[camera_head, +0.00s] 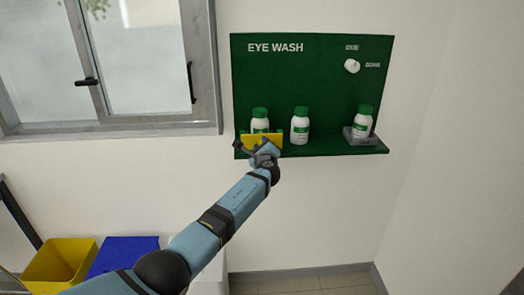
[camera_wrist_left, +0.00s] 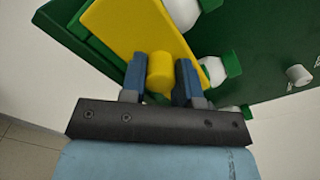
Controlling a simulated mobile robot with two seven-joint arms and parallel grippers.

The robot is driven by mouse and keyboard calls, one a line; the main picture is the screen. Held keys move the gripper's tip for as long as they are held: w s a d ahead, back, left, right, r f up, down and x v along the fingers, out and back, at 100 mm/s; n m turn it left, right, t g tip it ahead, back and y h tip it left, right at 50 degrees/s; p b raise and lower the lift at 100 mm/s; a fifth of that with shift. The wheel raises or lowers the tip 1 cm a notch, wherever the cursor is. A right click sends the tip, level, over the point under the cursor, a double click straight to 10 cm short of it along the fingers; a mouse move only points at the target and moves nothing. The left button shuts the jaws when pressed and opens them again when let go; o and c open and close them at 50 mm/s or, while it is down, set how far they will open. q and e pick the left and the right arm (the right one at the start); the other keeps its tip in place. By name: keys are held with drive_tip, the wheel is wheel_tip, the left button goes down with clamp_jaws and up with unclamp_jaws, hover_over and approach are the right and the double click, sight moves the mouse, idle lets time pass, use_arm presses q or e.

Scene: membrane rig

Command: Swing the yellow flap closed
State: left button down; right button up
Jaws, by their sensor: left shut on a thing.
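The yellow flap (camera_head: 264,138) is at the lower left of the green eye wash board (camera_head: 330,85), in front of the lower part of the left bottle (camera_head: 260,118). In the left wrist view the flap (camera_wrist_left: 125,28) is a flat yellow plate with a round yellow knob (camera_wrist_left: 160,72) standing out from it. My left gripper (camera_head: 262,150) is shut on this knob, one blue-grey finger on each side. The flap's hinge is hidden from me. My right gripper is not in view.
Another green-capped white bottle (camera_head: 300,127) stands mid-shelf, and one (camera_head: 362,122) sits in a grey holder at right. A white knob (camera_head: 352,66) is at upper right. A window (camera_head: 140,65) is left. Yellow (camera_head: 60,262) and blue (camera_head: 125,250) bins stand below.

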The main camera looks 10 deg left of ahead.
use_arm(q)
drive_tip(key=shift+a+r, duration=0.1)
drive_tip(key=shift+r, duration=0.15)
drive_tip(key=c, duration=0.8)
unclamp_jaws()
drive_tip(key=shift+c, duration=0.2)
drive_tip(key=shift+f, duration=0.1)
drive_tip(key=s+d+p, duration=0.1)
drive_tip(key=s+d, duration=0.1)
drive_tip(key=s, duration=1.1)
drive_tip(key=shift+s+d, duration=0.25)
drive_tip(key=shift+d, duration=0.15)
drive_tip(key=shift+f, duration=0.1)
